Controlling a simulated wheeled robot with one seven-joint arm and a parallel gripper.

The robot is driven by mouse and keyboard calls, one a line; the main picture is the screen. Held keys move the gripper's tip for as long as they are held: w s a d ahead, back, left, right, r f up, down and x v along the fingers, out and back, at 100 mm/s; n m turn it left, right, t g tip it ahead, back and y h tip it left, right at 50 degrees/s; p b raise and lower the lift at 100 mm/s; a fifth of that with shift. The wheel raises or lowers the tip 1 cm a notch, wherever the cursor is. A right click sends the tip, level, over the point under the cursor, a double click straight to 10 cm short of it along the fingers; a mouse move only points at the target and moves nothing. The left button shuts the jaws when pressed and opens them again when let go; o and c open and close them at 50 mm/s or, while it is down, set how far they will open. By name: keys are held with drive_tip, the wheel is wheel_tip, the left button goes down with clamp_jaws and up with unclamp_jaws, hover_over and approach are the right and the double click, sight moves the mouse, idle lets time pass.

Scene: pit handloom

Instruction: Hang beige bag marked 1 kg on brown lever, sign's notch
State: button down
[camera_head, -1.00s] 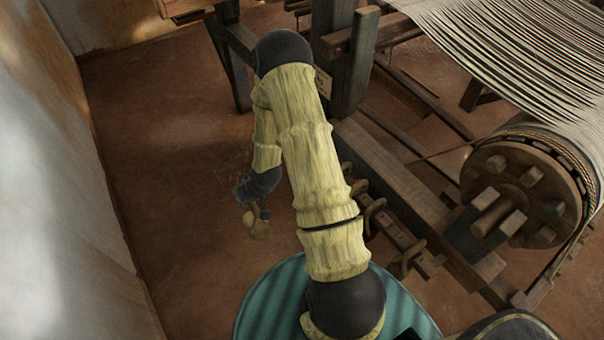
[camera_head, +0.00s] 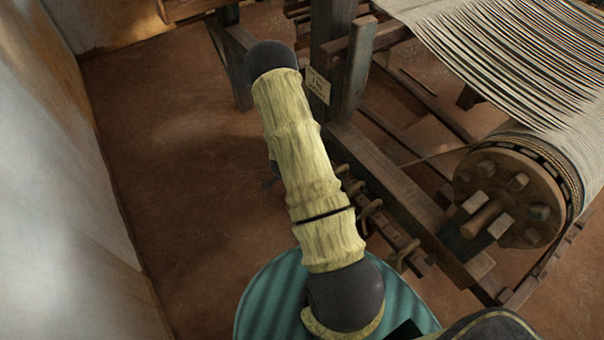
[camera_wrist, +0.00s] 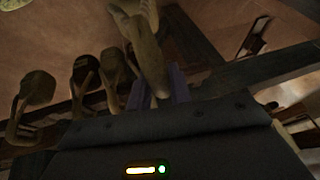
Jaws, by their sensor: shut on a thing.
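In the wrist view my gripper (camera_wrist: 157,90) is shut on a beige thing (camera_wrist: 149,45), which looks like the bag's gathered neck. The bag's mark cannot be read. In the head view the bag is hidden behind my arm, and only a small dark bit of my gripper may show beside it. A small pale sign (camera_head: 318,85) is fixed to the loom's dark post, its writing too small to read surely. I cannot surely pick out the brown lever or the sign's notch in either view.
Several curved hook-like pieces (camera_head: 370,212) line a low rail right of my arm; similar pieces (camera_wrist: 36,92) stand left of my gripper in the wrist view. The loom's round wooden beam end (camera_head: 508,197) and pale threads (camera_head: 510,50) lie right. Floor (camera_head: 170,150) is open left.

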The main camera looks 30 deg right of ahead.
drive_tip(key=shift+s+d+r+m+g, duration=0.1)
drive_tip(key=shift+d+m+g, duration=0.05)
drive_tip(key=shift+d+m, duration=0.25)
drive_tip(key=shift+s+d+r+m+g, duration=0.1)
drive_tip(key=shift+d+m+g, duration=0.05)
drive_tip(key=shift+d+m, duration=0.2)
drive_tip(key=shift+a, duration=0.15)
drive_tip(key=shift+a+p, duration=0.65)
drive_tip(key=shift+a, duration=1.75)
drive_tip(key=a+r+p, duration=0.1)
drive_tip(key=a+p, duration=0.1)
drive_tip(key=a, duration=0.8)
drive_tip(key=shift+s, duration=0.2)
drive_tip(key=shift+r, duration=0.1)
drive_tip(key=w+a+r+n+t+y+p, duration=0.1)
drive_tip(key=a+r+n+y+p, duration=0.1)
drive_tip(key=r+n+p, duration=0.5)
drive_tip(key=w+a+r+n+t+y+p, duration=0.1)
drive_tip(key=r+n+y+p, duration=0.3)
drive_tip(key=r+n+p, duration=0.4)
wheel_tip(320, 180, up, 7)
drive_tip(key=n, duration=0.3)
drive_tip(key=shift+w+a+y, duration=0.15)
drive_tip(key=shift+a+y, duration=0.15)
drive_tip(key=shift+a, duration=0.05)
